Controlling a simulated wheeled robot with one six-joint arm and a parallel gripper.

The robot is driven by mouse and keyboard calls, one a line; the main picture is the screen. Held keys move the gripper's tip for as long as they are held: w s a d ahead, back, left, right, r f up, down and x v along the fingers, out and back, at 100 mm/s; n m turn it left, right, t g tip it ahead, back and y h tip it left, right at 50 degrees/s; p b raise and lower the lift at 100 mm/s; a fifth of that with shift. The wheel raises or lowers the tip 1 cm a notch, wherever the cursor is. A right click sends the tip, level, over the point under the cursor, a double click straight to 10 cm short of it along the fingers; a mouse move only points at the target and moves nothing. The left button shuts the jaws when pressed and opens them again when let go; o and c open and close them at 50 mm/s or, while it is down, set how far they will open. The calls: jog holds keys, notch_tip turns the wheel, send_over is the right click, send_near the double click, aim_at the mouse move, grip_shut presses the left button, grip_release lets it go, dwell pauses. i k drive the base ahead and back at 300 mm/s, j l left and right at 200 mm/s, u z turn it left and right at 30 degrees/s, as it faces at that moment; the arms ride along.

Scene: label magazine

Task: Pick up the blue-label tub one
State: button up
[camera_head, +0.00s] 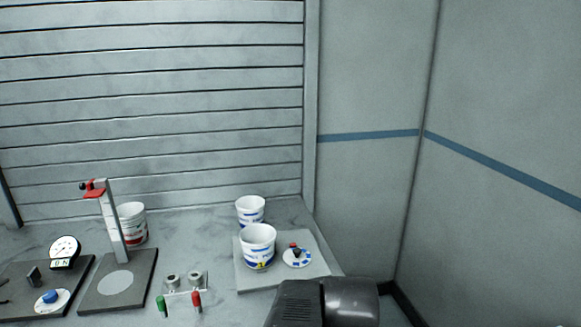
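A white tub (258,238) with a blue label and a small yellow mark, which looks like a 1, stands upright on the light grey plate (285,277) at centre right. A second white tub (250,205) with a blue band stands just behind it, its lower part partly hidden. A third white tub (133,214) with a red band stands farther left, partly hidden by a post. A dark rounded part of my arm shows at the bottom edge, in front of the plate. My gripper's fingers are not in view.
A dial with a red and black knob (296,256) sits right of the front tub. A grey post with a red clamp (110,222) stands left. Green and red handles (180,300), a gauge (64,251) and a blue knob (50,297) are on the bench. A slatted wall closes the back.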

aim_at(257, 241)
jog(key=i+j+u, duration=0.3)
jog(key=u, duration=0.15)
jog(key=i+j+u, duration=0.3)
jog(key=u, duration=0.15)
jog(key=i+l, duration=0.05)
jog(key=i, duration=0.05)
